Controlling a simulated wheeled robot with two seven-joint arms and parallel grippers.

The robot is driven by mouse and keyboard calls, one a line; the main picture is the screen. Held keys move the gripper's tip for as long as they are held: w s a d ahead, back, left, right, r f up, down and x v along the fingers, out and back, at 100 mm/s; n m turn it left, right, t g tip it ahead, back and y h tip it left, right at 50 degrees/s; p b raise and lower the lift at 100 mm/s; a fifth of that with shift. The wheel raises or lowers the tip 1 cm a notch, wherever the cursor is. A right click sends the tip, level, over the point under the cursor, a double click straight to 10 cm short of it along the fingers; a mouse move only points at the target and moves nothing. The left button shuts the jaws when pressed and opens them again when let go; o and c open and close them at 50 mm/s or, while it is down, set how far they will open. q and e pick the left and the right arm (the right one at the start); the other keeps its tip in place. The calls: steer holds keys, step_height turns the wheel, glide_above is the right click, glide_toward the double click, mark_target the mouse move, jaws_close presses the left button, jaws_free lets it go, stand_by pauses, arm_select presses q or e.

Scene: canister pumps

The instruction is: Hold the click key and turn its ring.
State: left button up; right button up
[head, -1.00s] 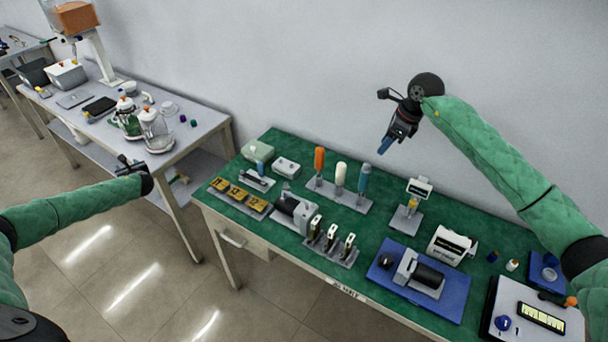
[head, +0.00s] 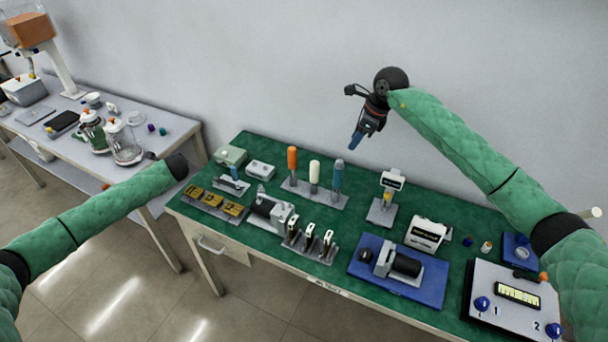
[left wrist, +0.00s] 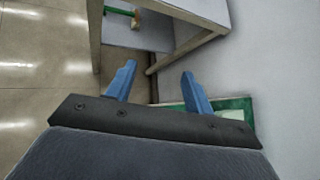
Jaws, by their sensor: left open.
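Three upright tools stand in a grey rack on the green table: one with an orange handle (head: 292,160), one with a white handle (head: 314,173) and one with a blue handle (head: 338,176). I cannot tell which thing is the click key, and no ring can be made out. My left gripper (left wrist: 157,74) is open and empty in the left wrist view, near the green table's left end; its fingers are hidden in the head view. My right gripper (head: 355,141) is raised above the table's back, its blue fingers overlapping and pointing down, touching nothing.
The green table (head: 190,208) also holds a tray with yellow blocks (head: 213,200), a grey machine (head: 270,211), a blue plate (head: 420,294) with a black cylinder, and a numbered panel (head: 485,280). A grey side table (head: 170,140) with glass jugs stands left. A wall is behind.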

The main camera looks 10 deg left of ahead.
arm_select(q)
steer(key=s+d+r+n+h, duration=0.1)
steer(key=d+r+h, duration=0.2)
steer(key=d, duration=0.7)
steer(key=d+r+h, duration=0.3)
steer(key=d, duration=0.8)
steer(key=s+d+r+n+h, duration=0.1)
steer(key=d+r+h, duration=0.25)
steer(key=d, duration=0.65)
steer(key=n+t+h, duration=0.1)
steer(key=n+h, duration=0.7)
steer(key=n, duration=0.3)
glide_toward(342, 173)
steer(key=shift+w+a+f+x, duration=0.15)
steer(key=shift+a+f+x, duration=0.1)
steer(key=shift+x, duration=1.8)
steer(key=shift+w+a+f+x, duration=0.15)
steer(key=shift+a+x, duration=0.05)
steer(key=shift+x, duration=1.8)
steer(key=shift+w+a+f+x, duration=0.15)
steer(key=shift+a+f+x, duration=0.1)
steer(key=shift+x, duration=1.8)
steer(key=shift+c, duration=0.4)
